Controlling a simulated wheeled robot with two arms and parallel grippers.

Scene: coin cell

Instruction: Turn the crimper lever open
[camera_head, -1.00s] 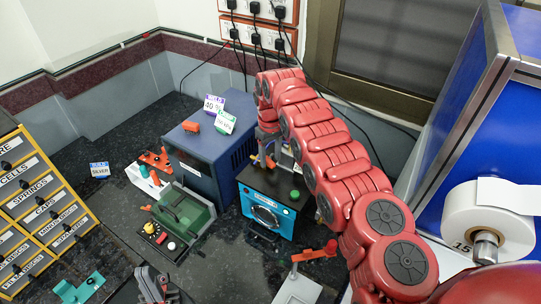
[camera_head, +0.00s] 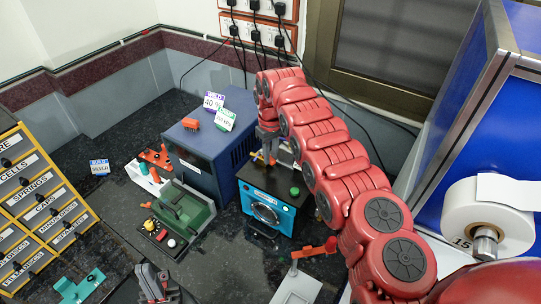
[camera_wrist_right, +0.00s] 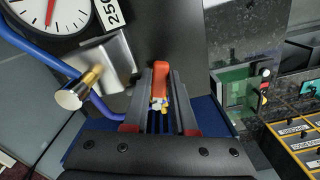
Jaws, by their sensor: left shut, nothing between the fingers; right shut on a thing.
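The crimper (camera_head: 265,208) is a black-topped unit with a blue front, a round front dial and a green button. My right gripper (camera_head: 267,155) is over the back of its top, largely hidden by my red arm in the head view. In the right wrist view my right gripper (camera_wrist_right: 160,100) is shut on an orange lever handle (camera_wrist_right: 159,75), which stands between its two fingers. The lever's lower end is hidden by the gripper. My left gripper (camera_head: 152,284) is shut and empty at the bottom of the head view, away from the crimper.
In the wrist view, a gauge (camera_wrist_right: 45,15) and a brass-ended fitting (camera_wrist_right: 78,88) lie close left of my fingers. A labelled drawer rack (camera_head: 40,195) is at far left.

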